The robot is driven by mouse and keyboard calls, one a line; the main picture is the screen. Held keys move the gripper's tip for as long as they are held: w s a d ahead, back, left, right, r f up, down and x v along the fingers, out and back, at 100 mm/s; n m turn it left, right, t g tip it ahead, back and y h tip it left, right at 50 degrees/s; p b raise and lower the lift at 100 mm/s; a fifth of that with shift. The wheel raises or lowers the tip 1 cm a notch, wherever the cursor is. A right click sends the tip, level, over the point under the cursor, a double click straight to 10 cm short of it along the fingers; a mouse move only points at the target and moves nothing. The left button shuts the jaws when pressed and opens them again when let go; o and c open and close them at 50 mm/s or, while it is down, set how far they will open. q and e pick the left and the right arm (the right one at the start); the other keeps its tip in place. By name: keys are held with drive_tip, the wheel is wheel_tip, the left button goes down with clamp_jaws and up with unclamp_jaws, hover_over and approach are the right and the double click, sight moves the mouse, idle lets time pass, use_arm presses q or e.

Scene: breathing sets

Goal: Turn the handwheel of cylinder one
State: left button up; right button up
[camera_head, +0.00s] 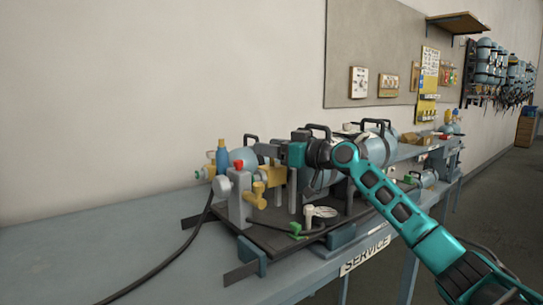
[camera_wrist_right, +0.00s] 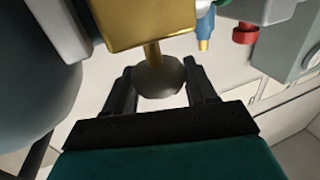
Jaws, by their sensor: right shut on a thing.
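My right arm reaches in from the lower right. My right gripper (camera_head: 268,152) is at the valve end of the light blue cylinders lying on the service bench. In the right wrist view, the gripper (camera_wrist_right: 160,85) has its two black fingers on either side of a round grey handwheel (camera_wrist_right: 158,76), shut on it. The handwheel sits on a brass stem below a brass valve body (camera_wrist_right: 145,22). The brass valve also shows in the head view (camera_head: 272,178). The handwheel is hard to make out there. No number is readable on the cylinder. My left gripper is out of view.
The bench (camera_head: 110,235) has a grey post with a red knob (camera_head: 239,164), a blue bottle (camera_head: 222,157) and a black hose (camera_head: 180,250) close by on the left. A round gauge (camera_head: 325,211) lies in front. The bench's left part is mostly clear.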

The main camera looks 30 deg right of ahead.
drive_tip(key=shift+f, duration=0.1)
drive_tip(key=o, duration=0.8)
drive_tip(key=shift+s, duration=0.1)
drive_tip(key=shift+o, duration=0.8)
drive_tip(key=b+v, duration=0.3)
drive_tip(key=v, duration=1)
idle(4.9)
